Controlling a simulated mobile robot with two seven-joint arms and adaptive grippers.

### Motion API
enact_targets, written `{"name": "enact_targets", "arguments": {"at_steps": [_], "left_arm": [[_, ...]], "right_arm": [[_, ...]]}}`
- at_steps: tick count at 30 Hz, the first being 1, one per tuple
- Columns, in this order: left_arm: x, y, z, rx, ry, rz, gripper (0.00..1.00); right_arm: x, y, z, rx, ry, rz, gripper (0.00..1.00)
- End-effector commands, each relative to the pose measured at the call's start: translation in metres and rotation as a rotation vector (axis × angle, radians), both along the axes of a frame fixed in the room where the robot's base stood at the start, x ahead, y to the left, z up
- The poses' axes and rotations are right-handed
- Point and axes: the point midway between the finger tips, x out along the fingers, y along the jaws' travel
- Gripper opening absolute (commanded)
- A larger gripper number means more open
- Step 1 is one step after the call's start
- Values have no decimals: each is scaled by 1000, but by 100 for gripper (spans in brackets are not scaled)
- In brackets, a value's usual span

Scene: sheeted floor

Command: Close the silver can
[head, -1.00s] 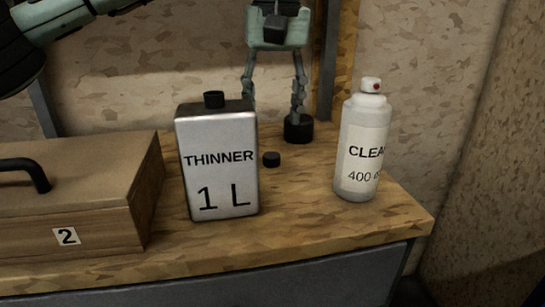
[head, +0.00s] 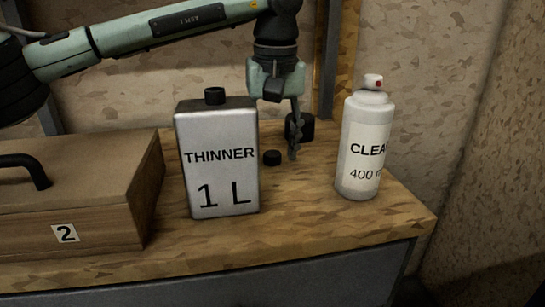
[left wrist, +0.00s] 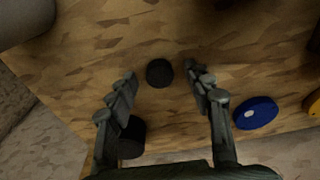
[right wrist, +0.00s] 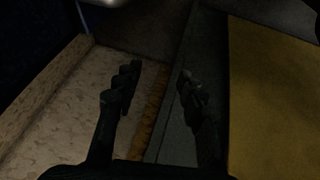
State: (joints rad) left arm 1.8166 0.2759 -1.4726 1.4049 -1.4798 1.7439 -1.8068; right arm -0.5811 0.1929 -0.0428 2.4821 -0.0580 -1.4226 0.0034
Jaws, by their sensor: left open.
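The silver can (head: 220,170), marked THINNER 1 L, stands upright on the wooden worktop with a black neck (head: 215,95) on top. A small black cap (head: 272,158) lies on the worktop just right of the can; it also shows in the left wrist view (left wrist: 160,73). My left gripper (head: 289,156) is open and empty, pointing down behind and right of the can. In the left wrist view its fingertips (left wrist: 162,70) are apart on either side of the cap, not gripping it. My right gripper (right wrist: 160,74) is open and empty, away from the worktop's objects.
A white spray can (head: 362,150) stands at the right. A larger black cylinder (head: 300,127) stands at the back, close to my left fingers. A wooden box (head: 110,225) with a handle is at the left. A blue disc (left wrist: 256,113) shows in the left wrist view.

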Motion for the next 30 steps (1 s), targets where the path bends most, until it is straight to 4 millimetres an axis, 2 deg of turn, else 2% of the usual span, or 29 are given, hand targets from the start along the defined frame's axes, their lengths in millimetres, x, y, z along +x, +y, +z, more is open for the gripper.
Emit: {"name": "enact_targets", "arguments": {"at_steps": [9, 18, 30], "left_arm": [[0, 0, 0, -1, -1, 1, 51], [0, 0, 0, -1, -1, 1, 15], [0, 0, 2, -1, -1, 1, 15]], "right_arm": [[0, 3, 0, 5, -1, 5, 40], [1, 2, 1, 3, -1, 1, 40], [1, 0, 2, 1, -2, -3, 40]]}}
